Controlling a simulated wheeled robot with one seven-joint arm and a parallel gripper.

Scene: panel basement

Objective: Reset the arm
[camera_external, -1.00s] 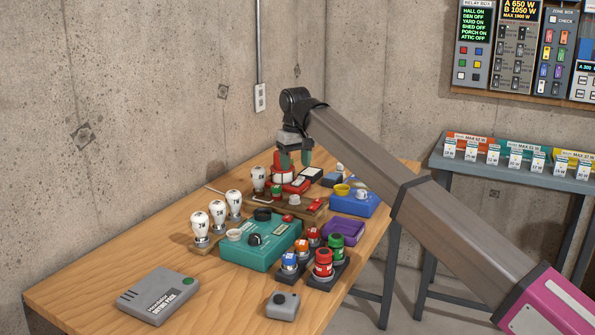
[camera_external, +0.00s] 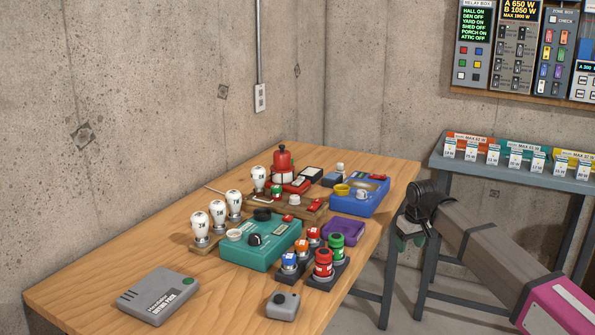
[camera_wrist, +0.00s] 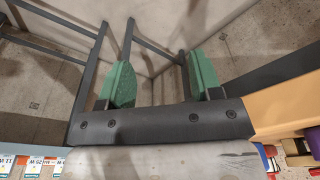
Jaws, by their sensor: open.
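My gripper (camera_external: 410,236) hangs off the right edge of the wooden workbench (camera_external: 110,292), over the gap between it and the grey side table. In the wrist view its two green fingers (camera_wrist: 157,84) stand wide apart with nothing between them. My arm reaches in from the lower right of the external view. A red dome-shaped device (camera_external: 282,165) stands at the back of the workbench, apart from my gripper.
The workbench carries a teal box (camera_external: 262,240), a blue box (camera_external: 360,195), a purple tray (camera_external: 343,231), white bulbs (camera_external: 200,226) and a grey pack (camera_external: 158,295). A grey side table (camera_external: 520,166) with tagged items stands right. Control panels (camera_external: 515,45) hang above it.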

